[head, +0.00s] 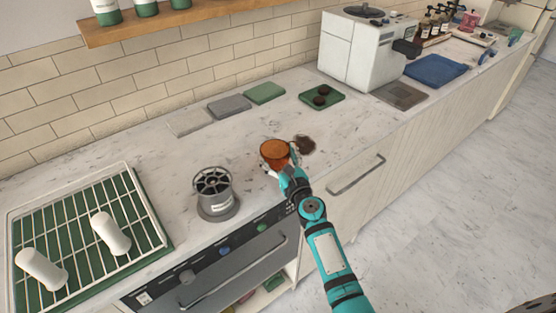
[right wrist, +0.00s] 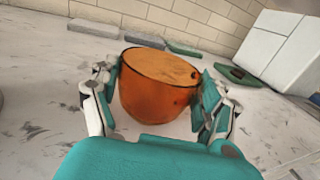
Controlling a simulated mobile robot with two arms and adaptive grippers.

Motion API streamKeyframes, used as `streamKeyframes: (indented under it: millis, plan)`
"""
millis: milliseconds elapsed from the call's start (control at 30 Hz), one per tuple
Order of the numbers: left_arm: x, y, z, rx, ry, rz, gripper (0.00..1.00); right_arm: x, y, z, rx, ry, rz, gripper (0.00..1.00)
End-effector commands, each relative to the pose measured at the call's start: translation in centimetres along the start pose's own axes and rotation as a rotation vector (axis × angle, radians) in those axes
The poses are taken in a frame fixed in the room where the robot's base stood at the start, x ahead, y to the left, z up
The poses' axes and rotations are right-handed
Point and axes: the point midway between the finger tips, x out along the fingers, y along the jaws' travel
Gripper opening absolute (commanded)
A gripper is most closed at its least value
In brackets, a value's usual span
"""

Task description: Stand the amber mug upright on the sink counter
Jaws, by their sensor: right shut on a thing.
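The amber mug (head: 273,150) is over the pale marble-patterned counter (head: 215,148), near its front edge. My right gripper (head: 285,166) is shut on the mug. In the right wrist view the mug (right wrist: 158,95) sits between the two fingers (right wrist: 160,98), one on each side, with its rim up and at most a slight tilt. I cannot tell whether its base touches the counter. No sink shows in view. My left gripper is not in view.
A dark brown patch (head: 305,145) lies just right of the mug. A grey cylindrical device (head: 216,205) stands to the left, beyond it a wire drying rack (head: 150,218) with two white cylinders. Flat pads (head: 229,106), a green tray (head: 335,97) and a white machine (head: 345,55) are behind.

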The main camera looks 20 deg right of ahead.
Motion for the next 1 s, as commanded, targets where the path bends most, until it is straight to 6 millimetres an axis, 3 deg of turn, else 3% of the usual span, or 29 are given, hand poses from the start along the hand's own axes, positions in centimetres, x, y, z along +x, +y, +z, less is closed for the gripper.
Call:
streamKeyframes:
  millis: [200, 233, 367, 733, 1000]
  plan:
    - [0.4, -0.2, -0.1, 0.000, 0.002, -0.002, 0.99, 0.0, 0.0, -0.4, 0.000, -0.001, 0.000, 0.41]
    - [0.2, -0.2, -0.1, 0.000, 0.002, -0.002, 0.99, 0.0, 0.0, -0.3, 0.000, 0.000, 0.000, 0.83]
    - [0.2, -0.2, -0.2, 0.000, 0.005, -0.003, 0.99, 0.0, 0.0, -0.2, 0.000, 0.000, 0.000, 1.00]
    - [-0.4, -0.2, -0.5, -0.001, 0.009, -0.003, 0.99, 0.0, 0.0, 0.4, 0.000, 0.000, 0.001, 1.00]
    - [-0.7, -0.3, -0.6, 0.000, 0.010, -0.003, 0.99, -5.0, 0.0, -0.1, 0.001, 0.003, -0.001, 1.00]
